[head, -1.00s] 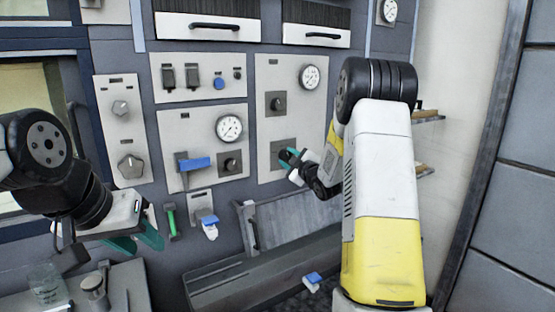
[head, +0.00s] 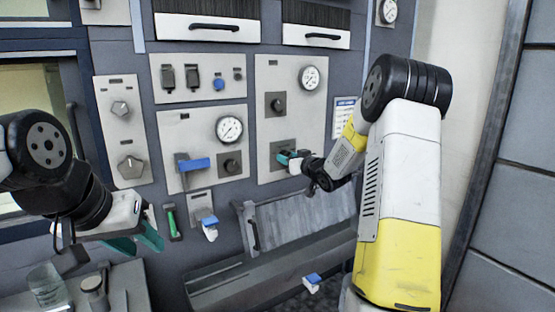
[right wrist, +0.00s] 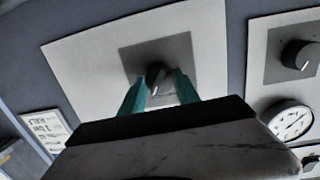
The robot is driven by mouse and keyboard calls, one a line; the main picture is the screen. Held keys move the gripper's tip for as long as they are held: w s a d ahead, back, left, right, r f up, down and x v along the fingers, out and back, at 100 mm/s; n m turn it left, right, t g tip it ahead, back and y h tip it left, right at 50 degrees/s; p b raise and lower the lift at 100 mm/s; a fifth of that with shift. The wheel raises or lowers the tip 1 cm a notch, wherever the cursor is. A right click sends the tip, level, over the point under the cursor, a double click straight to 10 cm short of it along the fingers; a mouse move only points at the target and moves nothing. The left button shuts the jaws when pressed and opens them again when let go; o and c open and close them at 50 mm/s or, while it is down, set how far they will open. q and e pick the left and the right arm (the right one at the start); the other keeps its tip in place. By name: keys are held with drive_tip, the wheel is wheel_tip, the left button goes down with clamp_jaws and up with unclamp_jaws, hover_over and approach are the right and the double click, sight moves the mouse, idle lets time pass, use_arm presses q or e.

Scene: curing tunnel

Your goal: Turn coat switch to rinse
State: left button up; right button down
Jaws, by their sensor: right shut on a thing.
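A dark rotary knob on a grey square plate (head: 275,148) is low on the right-hand light panel (head: 302,122). My right gripper (head: 288,158) is at this knob and partly hides it in the head view. In the right wrist view the knob (right wrist: 158,76) sits between the teal fingers of my right gripper (right wrist: 158,92), which are shut on it. A pale mark shows on the knob, but no lettering is readable, so I cannot tell its setting. My left gripper (head: 136,242) is open and empty at the lower left, away from the panels.
Another knob (head: 278,104) and a gauge (head: 309,77) are above on the same panel. The middle panel has a blue-handled lever (head: 194,164), a gauge (head: 229,129) and a knob (head: 231,163). A sloped grey trough (head: 300,226) juts out below. A glass beaker (head: 46,286) stands lower left.

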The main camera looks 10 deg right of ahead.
drive_tip(key=m, duration=0.3)
drive_tip(key=m+y, duration=0.1)
drive_tip(key=m, duration=0.1)
drive_tip(key=shift+d+m+g, duration=0.15)
drive_tip(key=shift+m+g, duration=0.15)
drive_tip(key=shift+m, duration=0.1)
idle(0.3)
drive_tip(key=c, duration=0.9)
unclamp_jaws()
drive_tip(key=v, duration=0.7)
drive_tip(key=shift+s+d, duration=0.15)
drive_tip(key=shift+s, duration=0.2)
drive_tip(key=shift+r, duration=0.1)
